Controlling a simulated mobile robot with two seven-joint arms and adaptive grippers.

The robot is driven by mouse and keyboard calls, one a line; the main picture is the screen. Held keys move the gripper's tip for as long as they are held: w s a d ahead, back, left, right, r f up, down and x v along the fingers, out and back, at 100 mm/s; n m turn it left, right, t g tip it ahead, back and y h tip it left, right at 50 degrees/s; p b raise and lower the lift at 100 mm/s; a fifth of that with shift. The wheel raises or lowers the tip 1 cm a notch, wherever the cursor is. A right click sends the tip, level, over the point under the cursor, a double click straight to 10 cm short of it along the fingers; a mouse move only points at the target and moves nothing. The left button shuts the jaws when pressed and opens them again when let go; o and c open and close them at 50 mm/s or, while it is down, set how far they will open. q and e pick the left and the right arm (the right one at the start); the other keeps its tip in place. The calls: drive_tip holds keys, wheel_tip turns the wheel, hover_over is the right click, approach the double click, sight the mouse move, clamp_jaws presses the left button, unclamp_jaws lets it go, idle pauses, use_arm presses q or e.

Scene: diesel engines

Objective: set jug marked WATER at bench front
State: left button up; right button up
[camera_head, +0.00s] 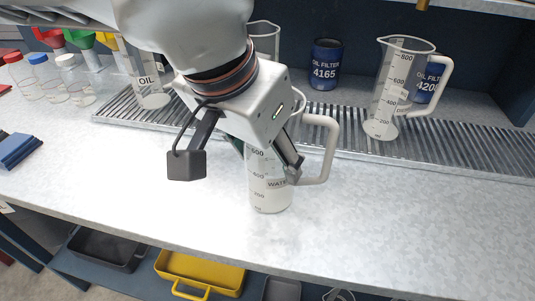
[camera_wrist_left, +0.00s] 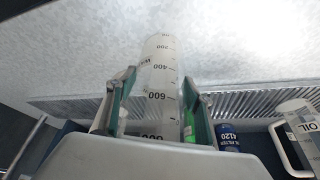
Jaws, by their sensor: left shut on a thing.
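The clear measuring jug marked WATER (camera_head: 268,195) is upright over the front part of the bench (camera_head: 400,215), with its pale handle to the right. It also shows in the left wrist view (camera_wrist_left: 160,72), between the green-lined fingers. My left gripper (camera_head: 265,155) is shut on the jug's upper body from above. The jug's base is at or very near the bench top; I cannot tell whether it touches. The gripper hides the jug's rim in the head view. My right gripper is not in view.
A slatted drain grate (camera_head: 465,150) runs along the back, with a jug marked OIL (camera_head: 150,90) and another jug (camera_head: 385,105) on it. Oil filters (camera_head: 325,65) stand behind. Capped bottles (camera_head: 55,92) are at left. The bench right of the WATER jug is clear.

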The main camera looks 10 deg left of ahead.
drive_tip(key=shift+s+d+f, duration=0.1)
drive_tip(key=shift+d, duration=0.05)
use_arm(q)
drive_tip(key=o, duration=1.2)
drive_tip(key=shift+c, duration=0.2)
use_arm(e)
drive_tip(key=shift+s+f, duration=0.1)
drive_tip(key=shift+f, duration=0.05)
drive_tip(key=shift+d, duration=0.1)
use_arm(q)
drive_tip(key=shift+r, duration=0.35)
drive_tip(key=p+v, duration=0.3)
drive_tip(key=v, duration=0.8)
drive_tip(key=shift+s+r+p, duration=0.2)
drive_tip(key=shift+r+p, duration=0.05)
drive_tip(key=shift+p, duration=0.1)
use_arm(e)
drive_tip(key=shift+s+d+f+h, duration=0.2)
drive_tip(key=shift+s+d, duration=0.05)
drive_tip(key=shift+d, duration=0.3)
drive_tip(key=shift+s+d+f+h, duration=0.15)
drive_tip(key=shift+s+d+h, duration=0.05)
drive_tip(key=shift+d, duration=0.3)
